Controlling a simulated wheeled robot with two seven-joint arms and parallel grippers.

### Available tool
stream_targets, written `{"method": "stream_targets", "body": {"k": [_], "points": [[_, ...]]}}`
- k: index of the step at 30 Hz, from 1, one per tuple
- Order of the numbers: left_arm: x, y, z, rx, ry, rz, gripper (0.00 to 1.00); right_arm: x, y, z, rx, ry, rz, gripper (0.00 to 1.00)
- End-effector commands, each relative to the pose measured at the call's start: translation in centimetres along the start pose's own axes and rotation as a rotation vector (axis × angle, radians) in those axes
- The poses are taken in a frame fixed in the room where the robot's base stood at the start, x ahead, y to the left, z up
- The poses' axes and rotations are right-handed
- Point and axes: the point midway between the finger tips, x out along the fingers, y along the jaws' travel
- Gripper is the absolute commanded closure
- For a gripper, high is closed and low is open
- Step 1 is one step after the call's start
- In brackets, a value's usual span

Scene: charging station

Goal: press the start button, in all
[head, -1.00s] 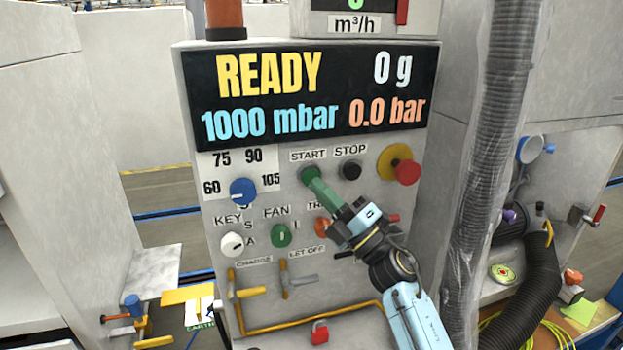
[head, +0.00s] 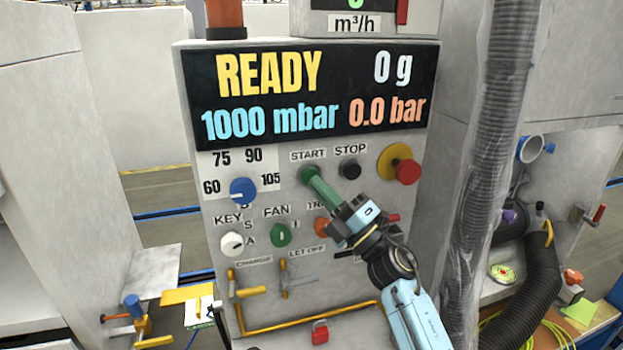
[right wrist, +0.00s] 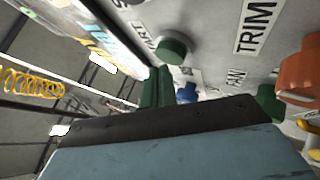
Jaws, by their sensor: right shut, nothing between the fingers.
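The green START button (head: 310,174) sits on the grey control panel below the display, under its START label; it also shows in the right wrist view (right wrist: 174,50). My right gripper (head: 316,184) is shut and empty, its green fingers pointing up-left at the button. In the head view the fingertips overlap the button's lower edge. In the right wrist view the fingers (right wrist: 156,84) end close to the button, and a small gap seems to show; I cannot tell contact for sure. The display (head: 306,95) reads READY, 0 g, 1000 mbar and 0.0 bar. My left gripper is out of view.
Close by are the black STOP button (head: 350,169), a red emergency knob (head: 407,172) on yellow, a blue dial (head: 243,191), a green FAN switch (head: 281,235), a white key switch (head: 232,244) and an orange TRIM knob (head: 322,227). A wrapped hose (head: 482,160) hangs at right.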

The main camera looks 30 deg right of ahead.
Motion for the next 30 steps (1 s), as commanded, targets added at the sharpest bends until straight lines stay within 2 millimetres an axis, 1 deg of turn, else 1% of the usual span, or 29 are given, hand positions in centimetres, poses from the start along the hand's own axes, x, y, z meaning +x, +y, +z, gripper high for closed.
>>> {"method": "stream_targets", "body": {"k": [30], "points": [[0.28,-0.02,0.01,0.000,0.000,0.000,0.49,0.67,-0.50,0.48,-0.001,0.001,0.000,1.00]]}}
